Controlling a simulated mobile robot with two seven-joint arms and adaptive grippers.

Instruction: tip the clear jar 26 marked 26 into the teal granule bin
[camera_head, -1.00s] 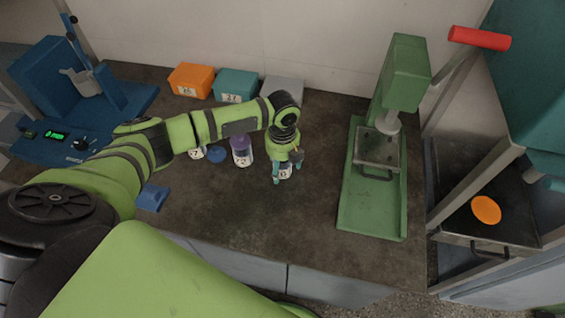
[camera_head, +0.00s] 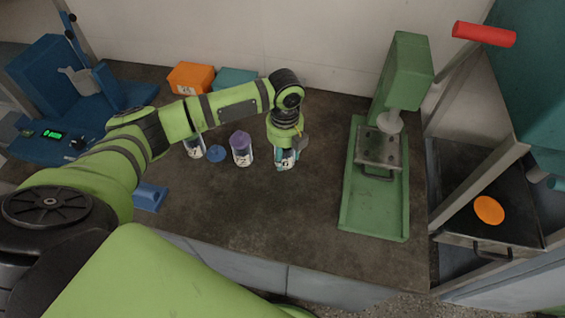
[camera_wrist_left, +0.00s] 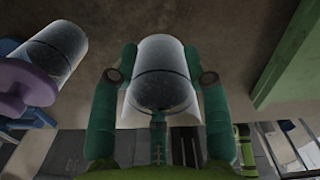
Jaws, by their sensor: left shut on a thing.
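My left gripper (camera_head: 287,157) points down at the bench, its teal fingers shut around a clear jar (camera_head: 285,165) with a white label. I cannot read its number or tell whether the jar touches the bench. In the left wrist view, the gripper (camera_wrist_left: 160,72) has one finger on each side of the clear jar (camera_wrist_left: 160,95), which holds dark granules. The teal granule bin (camera_head: 236,76) stands at the back of the bench, its front partly hidden behind my left arm. My right gripper is not in view.
A purple-lidded jar (camera_head: 241,150), a blue lid (camera_head: 216,153) and another jar (camera_head: 194,147) stand left of the gripper. An orange bin (camera_head: 190,78) is beside the teal one. A green press (camera_head: 375,190) stands to the right. The bench front is clear.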

